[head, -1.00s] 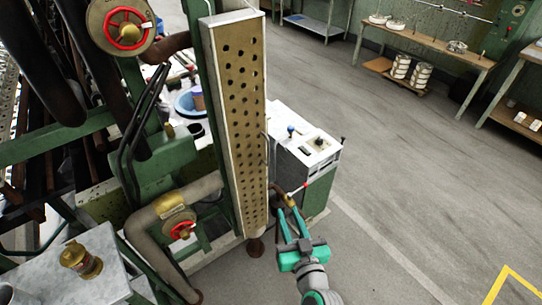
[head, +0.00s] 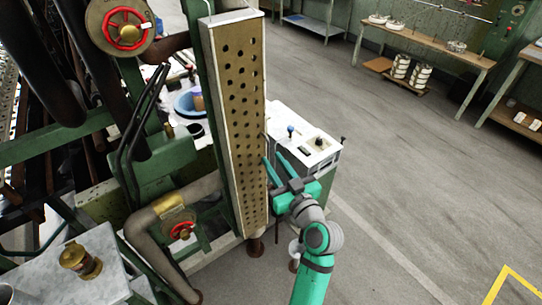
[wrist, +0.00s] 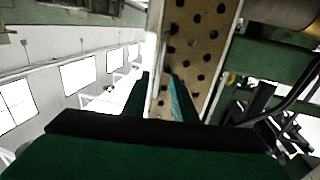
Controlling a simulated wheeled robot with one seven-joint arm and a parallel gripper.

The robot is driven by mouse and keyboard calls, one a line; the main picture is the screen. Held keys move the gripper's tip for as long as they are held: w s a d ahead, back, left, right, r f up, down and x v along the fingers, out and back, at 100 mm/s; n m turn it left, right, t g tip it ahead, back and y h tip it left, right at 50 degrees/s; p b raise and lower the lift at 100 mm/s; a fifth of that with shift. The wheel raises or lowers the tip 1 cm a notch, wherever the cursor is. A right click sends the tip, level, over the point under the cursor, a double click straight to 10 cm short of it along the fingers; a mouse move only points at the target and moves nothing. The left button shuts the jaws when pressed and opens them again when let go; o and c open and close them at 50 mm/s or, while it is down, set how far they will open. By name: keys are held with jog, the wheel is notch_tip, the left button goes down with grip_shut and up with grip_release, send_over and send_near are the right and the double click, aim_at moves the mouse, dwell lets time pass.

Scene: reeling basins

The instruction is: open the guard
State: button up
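The guard (head: 235,110) is a tall, narrow, tan perforated panel with a pale rim. It stands upright beside a green post and looks closed. In the wrist view its holed face (wrist: 195,45) fills the upper middle, with a thin grey bar along its left edge (wrist: 163,55). My gripper (head: 272,162) is at the guard's right edge, a little below mid-height. Its two green fingers are apart, and in the wrist view (wrist: 160,85) they stand either side of the guard's edge. I cannot tell whether they touch it.
A white-topped cabinet (head: 310,150) with small knobs stands just behind my gripper. Pipes with a red valve wheel (head: 180,230) are left of the guard. A marble-topped table (head: 85,270) is at lower left.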

jog(key=shift+x, duration=1.65)
jog(key=shift+d, duration=0.15)
jog(key=shift+w, duration=0.15)
grip_shut()
jog(key=shift+d, duration=0.1)
